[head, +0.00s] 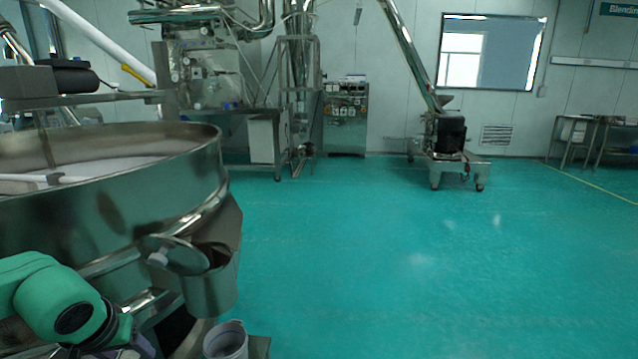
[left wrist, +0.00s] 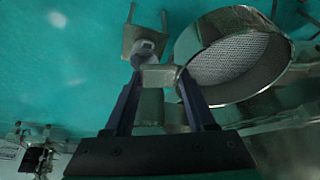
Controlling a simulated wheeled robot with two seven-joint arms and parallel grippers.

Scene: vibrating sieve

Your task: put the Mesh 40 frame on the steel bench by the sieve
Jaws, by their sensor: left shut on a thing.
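In the left wrist view, my left gripper (left wrist: 158,78) is shut on a metal tab. The tab appears to belong to a round steel frame with fine mesh (left wrist: 230,58), just right of the fingers; I take it for the Mesh 40 frame, though no label is readable. In the head view my left arm comes in at the lower left, and its fingers and the frame are not clearly visible. The large round steel sieve (head: 150,190) fills the left side, with its discharge spout (head: 209,288) at the front. I cannot clearly identify the steel bench. My right gripper is not in view.
A whitish cup (head: 226,341) stands below the spout on a small stand (head: 260,348); it also shows in the left wrist view (left wrist: 146,48). Open green floor lies to the right. A wheeled machine (head: 452,145) and steel tables (head: 590,130) stand far back.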

